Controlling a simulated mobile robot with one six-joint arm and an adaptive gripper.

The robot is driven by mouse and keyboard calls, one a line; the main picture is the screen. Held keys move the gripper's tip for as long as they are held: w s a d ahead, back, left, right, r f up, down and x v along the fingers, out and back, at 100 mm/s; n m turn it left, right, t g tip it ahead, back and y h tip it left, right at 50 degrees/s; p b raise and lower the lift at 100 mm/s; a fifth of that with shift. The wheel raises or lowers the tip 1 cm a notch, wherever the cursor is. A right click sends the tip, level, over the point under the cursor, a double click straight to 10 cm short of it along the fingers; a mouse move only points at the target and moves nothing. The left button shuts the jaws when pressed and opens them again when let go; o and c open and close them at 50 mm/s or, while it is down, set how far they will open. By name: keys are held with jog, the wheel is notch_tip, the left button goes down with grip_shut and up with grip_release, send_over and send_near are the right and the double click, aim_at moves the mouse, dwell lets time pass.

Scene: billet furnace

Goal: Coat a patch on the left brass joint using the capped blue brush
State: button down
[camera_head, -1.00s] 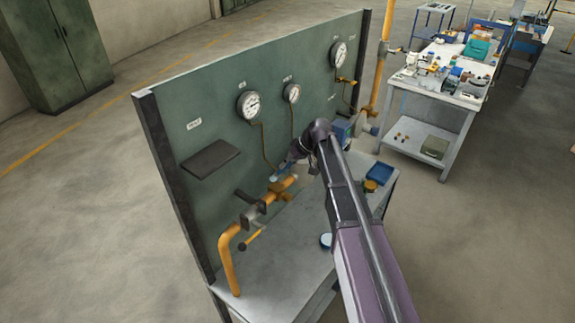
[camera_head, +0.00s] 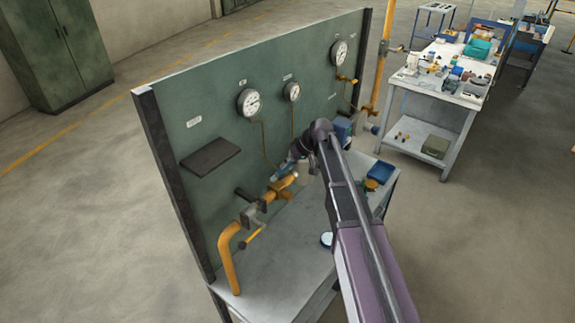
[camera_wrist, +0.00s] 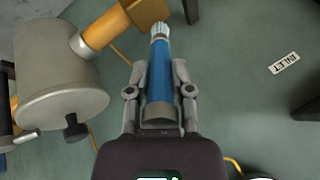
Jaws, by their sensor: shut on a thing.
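My gripper (camera_wrist: 160,98) is shut on the blue brush (camera_wrist: 161,72) in the wrist view, one finger on each side of its handle. The pale bristles show at the far end, close beside a brass joint (camera_wrist: 148,10) on a yellow pipe; I cannot tell whether they touch. In the head view my gripper (camera_head: 288,170) is low in front of the green panel, over the pipework, and the brass joint (camera_head: 281,186) shows just below it. No cap shows on the bristle end. A coated patch cannot be made out.
The green panel (camera_head: 215,100) carries gauges (camera_head: 249,102) and a dark shelf (camera_head: 210,155). A blue tray (camera_head: 381,170) lies at the right end of the bench (camera_head: 285,262). A grey cylinder (camera_wrist: 60,82) stands close left of the brush in the wrist view.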

jog(key=shift+f, duration=0.25)
jog(key=shift+s+d, duration=0.1)
jog(key=shift+s+d+r, duration=0.1)
jog(key=shift+s+d, duration=1.05)
jog(key=shift+d, duration=0.3)
jog(key=shift+w, duration=0.1)
jog(key=shift+w+a, duration=0.6)
jog(key=shift+a, duration=0.2)
jog(key=shift+w+a, duration=0.55)
jog(key=shift+a, duration=0.2)
notch_tip(320, 180, up, 6)
jog(key=p, duration=0.5)
jog(key=shift+p, duration=0.3)
dwell(0.4)
